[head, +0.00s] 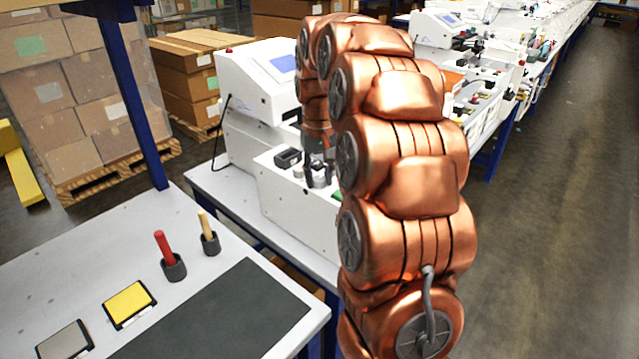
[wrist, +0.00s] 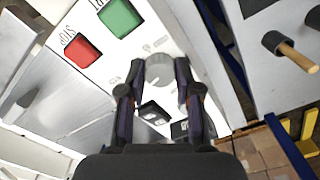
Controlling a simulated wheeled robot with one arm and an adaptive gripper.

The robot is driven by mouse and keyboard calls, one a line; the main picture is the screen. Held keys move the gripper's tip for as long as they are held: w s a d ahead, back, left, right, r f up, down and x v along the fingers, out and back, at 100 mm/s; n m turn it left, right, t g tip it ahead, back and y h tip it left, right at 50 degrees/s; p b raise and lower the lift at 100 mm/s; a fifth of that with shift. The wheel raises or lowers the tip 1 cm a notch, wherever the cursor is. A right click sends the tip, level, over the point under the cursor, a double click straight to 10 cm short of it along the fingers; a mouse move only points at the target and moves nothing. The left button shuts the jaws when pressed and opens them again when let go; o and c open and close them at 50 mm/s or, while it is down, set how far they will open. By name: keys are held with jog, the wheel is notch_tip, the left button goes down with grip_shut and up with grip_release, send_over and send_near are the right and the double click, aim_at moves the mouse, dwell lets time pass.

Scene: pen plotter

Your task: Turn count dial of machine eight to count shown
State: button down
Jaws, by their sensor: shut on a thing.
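The grey round dial (wrist: 159,70) sits on the machine's white top panel, with small markings around it that I cannot read. My gripper (wrist: 160,76) has its two dark fingers on opposite sides of the dial and is shut on it. In the head view my gripper (head: 319,172) reaches down onto the panel of the white machine (head: 250,130), partly hidden by my arm. The machine's blue-tinted screen (head: 284,64) faces forward, but its content is too small to read.
A red STOP button (wrist: 83,52) and a green button (wrist: 120,17) are beside the dial. A black switch (wrist: 153,113) lies between my fingers. A table at the front left holds a red-handled tool (head: 164,246) and a yellow pad (head: 129,303). The aisle floor (head: 550,240) at right is clear.

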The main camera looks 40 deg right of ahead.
aim_at(319, 178)
jog(key=shift+m+b, duration=0.95)
jog(key=shift+m, duration=1.15)
jog(key=c, duration=0.8)
grip_release()
jog(key=shift+r, duration=3.75)
